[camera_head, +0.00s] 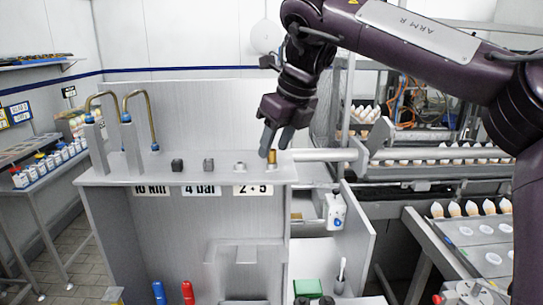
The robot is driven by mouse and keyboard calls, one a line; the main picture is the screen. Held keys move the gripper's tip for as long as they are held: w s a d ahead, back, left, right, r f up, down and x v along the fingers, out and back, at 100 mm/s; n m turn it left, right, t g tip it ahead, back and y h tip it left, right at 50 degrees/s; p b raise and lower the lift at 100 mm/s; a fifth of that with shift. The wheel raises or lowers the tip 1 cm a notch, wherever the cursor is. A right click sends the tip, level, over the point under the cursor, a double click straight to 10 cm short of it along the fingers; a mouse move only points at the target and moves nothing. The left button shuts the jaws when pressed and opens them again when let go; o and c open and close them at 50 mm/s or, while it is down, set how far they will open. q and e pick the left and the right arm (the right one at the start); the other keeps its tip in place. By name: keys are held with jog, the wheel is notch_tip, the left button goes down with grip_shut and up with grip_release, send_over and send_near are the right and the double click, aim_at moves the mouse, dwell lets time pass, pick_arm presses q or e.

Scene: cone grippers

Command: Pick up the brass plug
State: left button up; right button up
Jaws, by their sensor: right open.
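The brass plug (272,157) is a small gold-coloured upright piece near the right end of the grey panel's top ledge (220,174), above the "2 + 5" label. My right gripper (274,148) points down just above it, its fingers spread. One fingertip is beside the plug's left and the other is above its right. I cannot tell whether either finger touches it. My left gripper is not in view.
A grey horizontal bar (325,155) lies close on the right. Cones (472,208) stand in trays further right.

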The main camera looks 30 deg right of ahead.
aim_at(274, 151)
jog(key=shift+w+a+f, duration=0.15)
jog(key=shift+w+f, duration=0.25)
jog(key=shift+f, duration=0.2)
jog(key=shift+s+r, duration=0.15)
jog(key=shift+s, duration=0.35)
jog(key=shift+c, duration=0.8)
jog(key=shift+w, duration=0.2)
grip_shut()
notch_tip(274, 151, up, 10)
